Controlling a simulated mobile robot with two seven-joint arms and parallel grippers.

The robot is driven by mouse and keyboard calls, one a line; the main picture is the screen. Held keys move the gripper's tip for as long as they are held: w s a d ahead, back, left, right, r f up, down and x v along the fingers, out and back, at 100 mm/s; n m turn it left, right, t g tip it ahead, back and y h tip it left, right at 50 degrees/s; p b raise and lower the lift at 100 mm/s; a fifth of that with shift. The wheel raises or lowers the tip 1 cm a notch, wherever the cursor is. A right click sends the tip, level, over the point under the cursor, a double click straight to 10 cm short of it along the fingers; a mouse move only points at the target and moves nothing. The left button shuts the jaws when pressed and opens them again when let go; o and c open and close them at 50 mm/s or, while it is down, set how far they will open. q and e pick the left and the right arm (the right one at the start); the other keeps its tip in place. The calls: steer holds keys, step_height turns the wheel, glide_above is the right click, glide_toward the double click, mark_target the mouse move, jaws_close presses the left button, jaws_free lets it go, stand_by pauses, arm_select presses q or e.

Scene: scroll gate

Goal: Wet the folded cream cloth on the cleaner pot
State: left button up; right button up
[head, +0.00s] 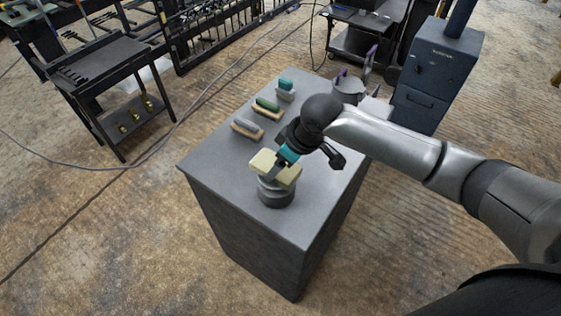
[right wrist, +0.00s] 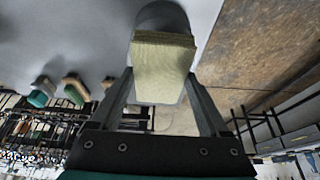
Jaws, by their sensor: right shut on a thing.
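The folded cream cloth (head: 262,160) is a thick pale block at the near part of the grey pedestal's top. My right gripper (head: 281,168) is shut on it from above. In the right wrist view the cloth (right wrist: 162,68) sits between the two fingers of the right gripper (right wrist: 160,84). A round dark grey pot (head: 276,194), apparently the cleaner pot, stands directly under the cloth. In the right wrist view its grey rounded side (right wrist: 162,15) shows just beyond the cloth. The cloth hides the pot's top, so I cannot tell whether they touch. My left gripper is out of view.
On the pedestal (head: 215,168), a grey-topped brush (head: 248,127), a green-topped brush (head: 267,105) and a teal-topped block (head: 286,86) line the left side. A grey holder with purple-tipped items (head: 348,88) stands at the back right. The pedestal's near left top is clear.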

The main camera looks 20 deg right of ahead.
steer(key=shift+f, duration=0.95)
stand_by(1.2)
step_height(320, 180, up, 7)
steer(key=p, duration=0.8)
steer(key=shift+r, duration=0.1)
stand_by(0.9)
